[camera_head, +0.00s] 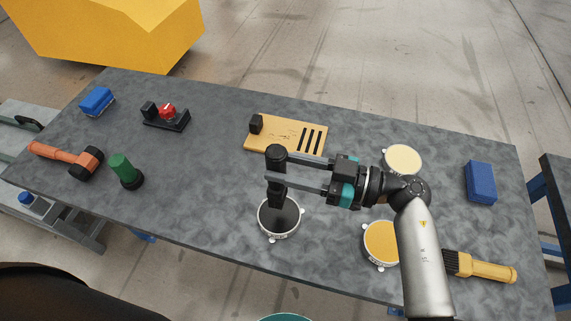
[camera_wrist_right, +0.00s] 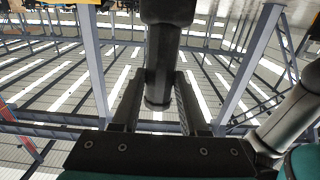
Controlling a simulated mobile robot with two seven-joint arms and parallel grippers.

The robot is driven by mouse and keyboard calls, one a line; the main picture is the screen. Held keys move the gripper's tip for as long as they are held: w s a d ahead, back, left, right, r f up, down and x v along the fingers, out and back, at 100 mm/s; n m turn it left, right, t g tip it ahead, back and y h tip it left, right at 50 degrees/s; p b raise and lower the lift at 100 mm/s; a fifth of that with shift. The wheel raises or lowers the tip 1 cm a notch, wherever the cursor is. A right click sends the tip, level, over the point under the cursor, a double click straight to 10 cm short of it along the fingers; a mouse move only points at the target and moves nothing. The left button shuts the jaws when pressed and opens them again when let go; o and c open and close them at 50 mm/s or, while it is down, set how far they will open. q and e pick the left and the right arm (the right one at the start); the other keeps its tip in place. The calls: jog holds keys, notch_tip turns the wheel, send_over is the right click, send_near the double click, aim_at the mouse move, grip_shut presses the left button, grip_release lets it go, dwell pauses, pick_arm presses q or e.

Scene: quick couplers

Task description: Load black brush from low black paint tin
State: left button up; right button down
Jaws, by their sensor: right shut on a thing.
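The black brush (camera_head: 277,192) stands upright between the fingers of my right gripper (camera_head: 277,171), which is shut on it. In the right wrist view the brush (camera_wrist_right: 163,48) is a dark upright shaft between the two fingers. The low black paint tin (camera_head: 279,228) has a pale rim with small tabs and a black inside. It stands on the table directly below the brush. The brush's lower end overlaps the tin's opening in the head view; I cannot tell whether it touches the paint. My left gripper is not in view.
A yellow tin (camera_head: 382,243) and a cream tin (camera_head: 403,159) stand to the right. A yellow-handled brush (camera_head: 484,268) lies near the front right edge. A slotted wooden board (camera_head: 278,138) lies behind. A mallet (camera_head: 62,152) and green cylinder (camera_head: 121,167) are at left.

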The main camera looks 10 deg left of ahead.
notch_tip(320, 180, down, 6)
jog(key=b, duration=0.2)
dwell(0.4)
jog(key=shift+d+f+b, duration=0.1)
jog(key=shift+f+b, duration=0.25)
jog(key=shift+f, duration=0.25)
dwell(0.9)
jog(key=shift+f, duration=0.1)
dwell(0.6)
jog(key=shift+s+f, duration=0.1)
jog(key=shift+f, duration=0.1)
dwell(0.4)
jog(key=shift+p, duration=0.35)
notch_tip(320, 180, up, 8)
jog(key=f+p, duration=0.1)
jog(key=p, duration=0.7)
send_over(284, 190)
jog(key=shift+d+r, duration=0.2)
jog(key=shift+r, duration=0.05)
